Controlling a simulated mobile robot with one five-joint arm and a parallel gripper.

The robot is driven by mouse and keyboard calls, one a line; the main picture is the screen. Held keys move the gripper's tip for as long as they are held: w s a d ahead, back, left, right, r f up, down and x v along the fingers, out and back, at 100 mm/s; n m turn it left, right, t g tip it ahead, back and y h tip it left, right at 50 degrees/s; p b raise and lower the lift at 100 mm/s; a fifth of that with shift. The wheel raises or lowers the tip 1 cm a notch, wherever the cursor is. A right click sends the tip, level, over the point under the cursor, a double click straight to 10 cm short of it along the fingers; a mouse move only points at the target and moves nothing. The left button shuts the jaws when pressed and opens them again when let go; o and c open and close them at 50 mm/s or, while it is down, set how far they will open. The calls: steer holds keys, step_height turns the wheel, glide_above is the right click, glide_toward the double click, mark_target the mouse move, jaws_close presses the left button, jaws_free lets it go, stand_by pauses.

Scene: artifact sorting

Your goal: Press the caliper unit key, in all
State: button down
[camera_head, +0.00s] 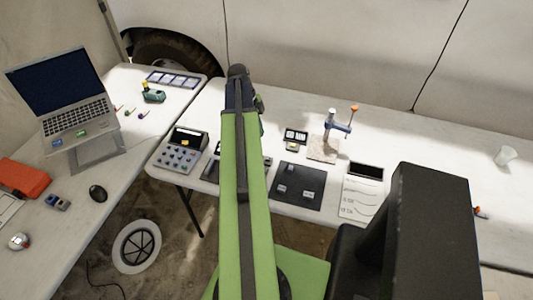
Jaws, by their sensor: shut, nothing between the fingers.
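My green arm reaches forward over the middle table. Only part of my gripper (259,104) shows beside the dark wrist at the arm's far end; it is shut and empty. I cannot clearly make out a caliper or its unit key. A grey device with a dark display and several round keys (179,156) stands left of my arm. A dark tray (211,169) is partly hidden by the arm. My arm covers a strip of the table, so things there are hidden.
Right of my arm are a dark mat (309,202) with small pale blocks, a stand with a blue arm (339,126), and a white panel (360,198). A laptop (75,112) stands on the left table. The far right tabletop is mostly clear.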

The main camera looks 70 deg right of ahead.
mark_target(269, 160)
stand_by(0.3)
steer(key=b+x, duration=0.8)
steer(key=w+b+x, duration=0.1)
steer(key=b+x, duration=0.4)
steer(key=shift+f, duration=0.2)
steer(key=shift+f+b, duration=0.4)
steer(key=shift+f, duration=0.05)
